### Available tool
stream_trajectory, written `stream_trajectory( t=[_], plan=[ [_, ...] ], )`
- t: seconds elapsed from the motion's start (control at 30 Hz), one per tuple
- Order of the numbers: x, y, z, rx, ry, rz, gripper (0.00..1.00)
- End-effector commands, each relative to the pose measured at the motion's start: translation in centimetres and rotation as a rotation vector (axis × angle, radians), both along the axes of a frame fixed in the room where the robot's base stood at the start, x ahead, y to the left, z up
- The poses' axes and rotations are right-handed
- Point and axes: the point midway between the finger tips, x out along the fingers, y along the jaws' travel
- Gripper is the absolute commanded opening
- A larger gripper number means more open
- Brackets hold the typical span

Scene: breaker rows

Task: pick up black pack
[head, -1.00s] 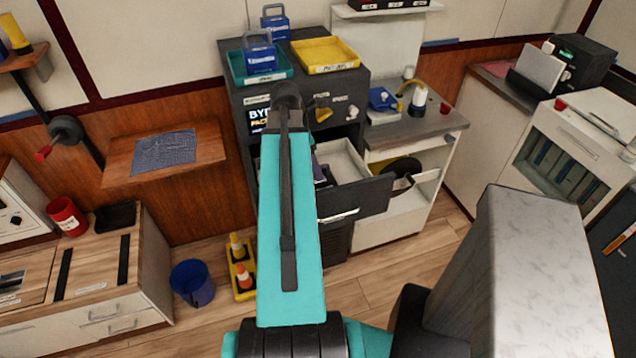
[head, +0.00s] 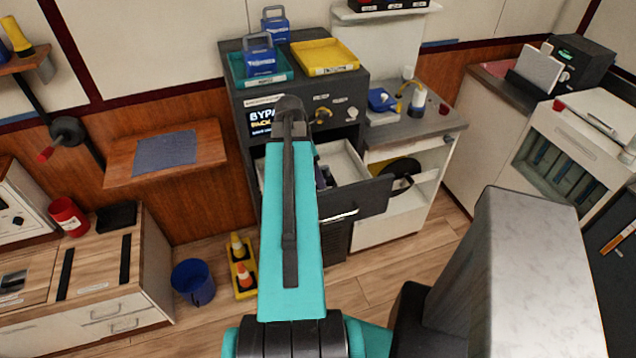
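A drawer (head: 352,203) with a dark front stands open in the dark cabinet (head: 243,118). Inside it, a dark item (head: 325,178) shows just right of my teal arm. It is partly hidden, and I cannot tell whether it is the black pack. My arm reaches across the left part of the drawer. My gripper is not visible; the arm's far end covers that area. Two blue packs show at the cabinet top, one (head: 260,60) in a teal tray and one (head: 276,25) behind.
A yellow tray (head: 325,56) sits on the cabinet. A grey-topped white counter (head: 425,128) with an open lower compartment stands right of it. A wooden wall shelf (head: 205,150), a blue bin (head: 193,283) and small cones on a yellow base (head: 243,262) are at left.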

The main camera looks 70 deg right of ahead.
Motion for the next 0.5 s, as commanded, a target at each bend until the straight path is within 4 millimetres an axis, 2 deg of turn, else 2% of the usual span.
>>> stream_trajectory(
  t=[0.23,0.5],
  plan=[
    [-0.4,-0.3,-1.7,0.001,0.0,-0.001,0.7],
    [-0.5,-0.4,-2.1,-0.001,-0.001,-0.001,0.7]
  ],
)
